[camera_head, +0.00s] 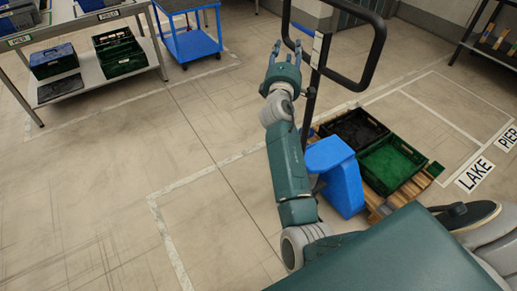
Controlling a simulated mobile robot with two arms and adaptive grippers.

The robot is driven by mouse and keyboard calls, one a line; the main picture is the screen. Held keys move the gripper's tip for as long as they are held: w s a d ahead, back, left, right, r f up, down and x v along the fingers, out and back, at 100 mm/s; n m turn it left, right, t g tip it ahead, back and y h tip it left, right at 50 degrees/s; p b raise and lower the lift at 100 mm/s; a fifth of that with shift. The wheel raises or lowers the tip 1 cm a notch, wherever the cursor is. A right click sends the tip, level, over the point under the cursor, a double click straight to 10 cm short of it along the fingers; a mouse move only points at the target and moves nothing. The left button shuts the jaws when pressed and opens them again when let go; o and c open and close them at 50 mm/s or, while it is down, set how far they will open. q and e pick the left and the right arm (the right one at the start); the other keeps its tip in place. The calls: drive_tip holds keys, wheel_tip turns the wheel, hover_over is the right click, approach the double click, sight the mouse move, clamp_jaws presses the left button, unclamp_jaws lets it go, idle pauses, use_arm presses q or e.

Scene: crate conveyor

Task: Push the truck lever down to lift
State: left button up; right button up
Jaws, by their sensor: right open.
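The truck has a blue body (340,178) and a dark upright post (309,105). A black loop handle (372,58) tops it. A small pale piece (317,49) and a thin blue piece (302,28) sit by the handle; I cannot tell which is the lever. My right gripper (286,50) has its fingers spread, with nothing between them. It is just left of the handle's post, and I cannot tell whether it touches. My left gripper is not in view.
A wooden pallet (431,177) by the truck bears a black crate (345,117) and a green crate (362,160). A shelf table (147,62) with crates and a blue cart (193,43) stand at upper left. Floor on the left is clear.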

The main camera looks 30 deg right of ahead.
drive_tip(key=s+a+f+g+y, duration=0.1)
drive_tip(key=a+f+y, duration=0.1)
drive_tip(key=f, duration=0.9)
drive_tip(key=s+a+f+g+y+p, duration=0.1)
drive_tip(key=a+f, duration=0.4)
drive_tip(key=f, duration=0.5)
drive_tip(key=s+a+f+m+g+y+p, duration=0.1)
drive_tip(key=a+f+y, duration=0.3)
drive_tip(key=f, duration=0.7)
drive_tip(key=shift+s+a+f, duration=0.2)
drive_tip(key=shift+s+f, duration=0.1)
drive_tip(key=shift+s, duration=0.6)
